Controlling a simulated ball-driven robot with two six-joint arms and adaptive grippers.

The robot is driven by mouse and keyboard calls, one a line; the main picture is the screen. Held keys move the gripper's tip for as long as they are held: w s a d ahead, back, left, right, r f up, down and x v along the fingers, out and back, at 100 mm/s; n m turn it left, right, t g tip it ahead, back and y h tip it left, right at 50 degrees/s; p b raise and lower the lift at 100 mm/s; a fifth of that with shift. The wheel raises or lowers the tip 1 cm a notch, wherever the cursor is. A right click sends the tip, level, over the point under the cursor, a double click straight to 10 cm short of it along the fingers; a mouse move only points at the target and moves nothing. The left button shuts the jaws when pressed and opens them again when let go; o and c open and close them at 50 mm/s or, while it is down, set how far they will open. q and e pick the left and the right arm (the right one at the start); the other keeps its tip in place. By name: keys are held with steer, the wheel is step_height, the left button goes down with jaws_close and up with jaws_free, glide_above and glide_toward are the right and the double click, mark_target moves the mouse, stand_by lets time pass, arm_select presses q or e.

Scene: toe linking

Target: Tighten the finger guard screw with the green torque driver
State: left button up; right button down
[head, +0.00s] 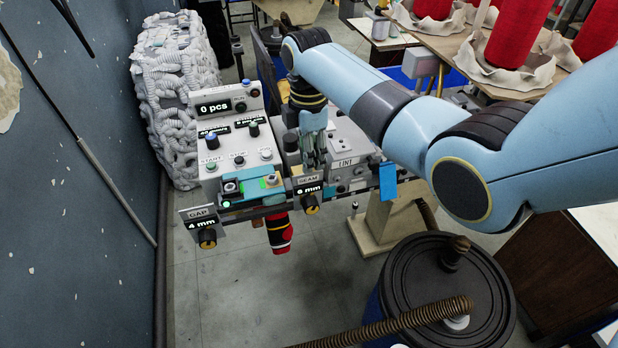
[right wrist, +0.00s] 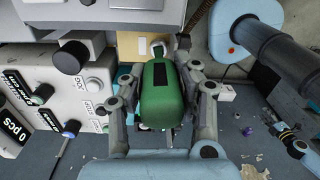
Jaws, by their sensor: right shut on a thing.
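The green torque driver (right wrist: 163,92) is between the fingers of my right gripper (right wrist: 165,100) in the right wrist view, its rounded green handle toward the camera. My right gripper (head: 314,150) is shut on it. In the head view the gripper points down over the machine, between the control panel and the LINT box, and the driver can hardly be made out there. A teal guard-like block (head: 250,188) with small metal fittings lies lower left of the gripper, apart from it. I cannot make out the finger guard screw or the driver's tip. My left gripper is not in view.
The control panel (head: 224,143) with knobs and a "0 pcs" display stands left of the gripper. The grey LINT box (head: 345,155) is close on its right. A red and black sock (head: 279,233) hangs below. A dark drum (head: 440,300) with a ribbed hose stands front right.

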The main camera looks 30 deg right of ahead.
stand_by(0.3)
steer(key=shift+m, duration=1.3)
steer(key=shift+m, duration=1.2)
steer(key=shift+m, duration=1.2)
